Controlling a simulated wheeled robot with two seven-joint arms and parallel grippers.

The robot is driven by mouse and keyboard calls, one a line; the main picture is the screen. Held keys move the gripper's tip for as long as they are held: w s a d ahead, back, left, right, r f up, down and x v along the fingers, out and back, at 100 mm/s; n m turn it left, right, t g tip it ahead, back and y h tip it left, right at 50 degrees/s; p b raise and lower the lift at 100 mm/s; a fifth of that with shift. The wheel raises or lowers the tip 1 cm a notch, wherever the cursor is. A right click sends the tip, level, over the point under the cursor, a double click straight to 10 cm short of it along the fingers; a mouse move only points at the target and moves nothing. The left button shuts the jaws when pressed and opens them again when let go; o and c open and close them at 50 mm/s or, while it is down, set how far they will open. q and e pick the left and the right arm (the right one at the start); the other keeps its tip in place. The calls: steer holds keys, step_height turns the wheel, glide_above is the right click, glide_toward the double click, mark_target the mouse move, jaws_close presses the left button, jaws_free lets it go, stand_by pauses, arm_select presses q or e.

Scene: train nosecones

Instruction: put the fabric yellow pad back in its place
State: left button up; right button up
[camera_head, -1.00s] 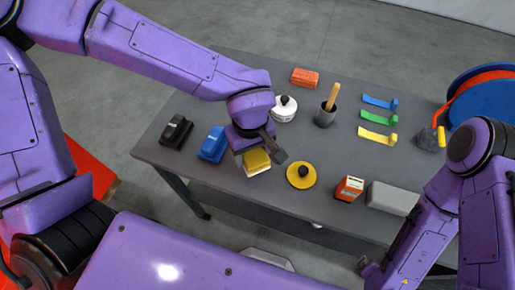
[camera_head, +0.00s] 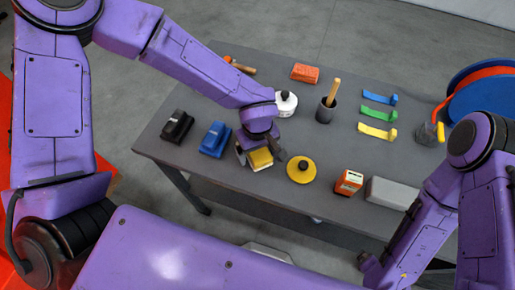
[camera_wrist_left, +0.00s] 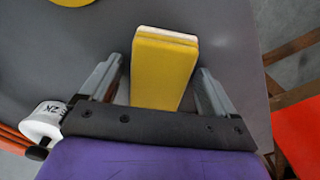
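A yellow pad (camera_head: 261,158) with a pale layer along its lower side lies on the grey table near its front edge, just right of the blue block. In the left wrist view the yellow pad (camera_wrist_left: 163,70) lies between the two fingers of my left gripper (camera_wrist_left: 158,88), with a gap on each side. The gripper is open around it. In the head view my left gripper (camera_head: 260,152) is over the pad and hides its far part. My right gripper (camera_head: 372,268) is low at the right, beyond the table's front edge; its fingers cannot be made out.
A black block (camera_head: 177,127) and a blue block (camera_head: 215,140) stand left of the pad. A round yellow disc with a black knob (camera_head: 301,170) is close on its right. A white pot (camera_head: 286,104) stands behind. The grey table (camera_head: 350,150) has free room in its middle.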

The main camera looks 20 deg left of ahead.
arm_select(q)
step_height(320, 180, up, 12)
steer(key=shift+r, duration=0.2)
stand_by(0.4)
